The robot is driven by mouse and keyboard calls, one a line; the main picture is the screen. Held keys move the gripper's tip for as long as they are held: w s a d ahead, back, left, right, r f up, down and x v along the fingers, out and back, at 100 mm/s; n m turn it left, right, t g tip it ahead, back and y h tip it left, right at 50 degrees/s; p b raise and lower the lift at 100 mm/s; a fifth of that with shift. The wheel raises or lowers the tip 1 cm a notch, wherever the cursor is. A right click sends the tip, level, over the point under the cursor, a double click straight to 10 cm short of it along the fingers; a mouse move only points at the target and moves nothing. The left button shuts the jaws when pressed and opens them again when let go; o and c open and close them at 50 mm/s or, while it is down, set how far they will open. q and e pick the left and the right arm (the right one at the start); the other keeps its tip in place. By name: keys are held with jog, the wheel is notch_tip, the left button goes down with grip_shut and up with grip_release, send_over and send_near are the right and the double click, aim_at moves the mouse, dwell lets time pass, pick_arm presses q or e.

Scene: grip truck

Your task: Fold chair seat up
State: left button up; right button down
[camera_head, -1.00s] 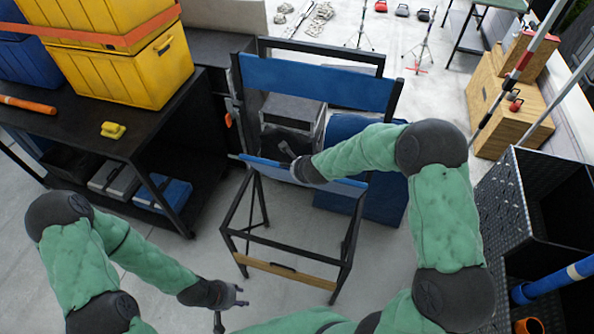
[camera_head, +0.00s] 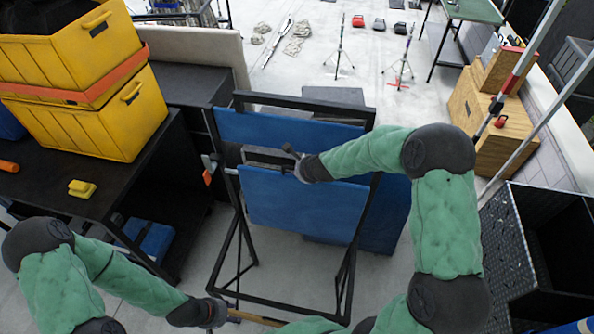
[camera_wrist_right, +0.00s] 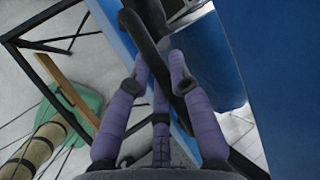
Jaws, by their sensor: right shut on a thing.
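The folding chair has a black frame, a blue backrest (camera_head: 290,128) and a blue seat (camera_head: 300,205). In the head view the seat is tilted up, its broad face towards me, just below and in front of the backrest. My right gripper (camera_head: 294,158) is at the seat's upper edge. In the right wrist view its purple fingers (camera_wrist_right: 158,72) close around a black bar (camera_wrist_right: 148,35) beside blue panels. My left gripper (camera_head: 226,308) is low by the chair's front left leg, near the wooden footrest (camera_head: 256,318); its fingers are too small and partly hidden to judge.
A dark workbench (camera_head: 60,205) with yellow crates (camera_head: 95,115) stands on the left. A black perforated bin (camera_head: 510,235) is on the right, with wooden boxes (camera_head: 490,125) behind it. Tripods stand on the open pale floor beyond the chair.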

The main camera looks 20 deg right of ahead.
jog(key=shift+w+d+r, duration=0.25)
jog(key=shift+w+r, duration=0.05)
jog(key=shift+r, duration=0.1)
jog(key=c, duration=1.1)
grip_release()
jog(key=shift+w, duration=0.1)
jog(key=shift+d, duration=0.15)
jog(key=shift+r, duration=0.35)
jog(key=s+v, duration=0.1)
jog(key=v, duration=1)
jog(key=shift+f, duration=0.3)
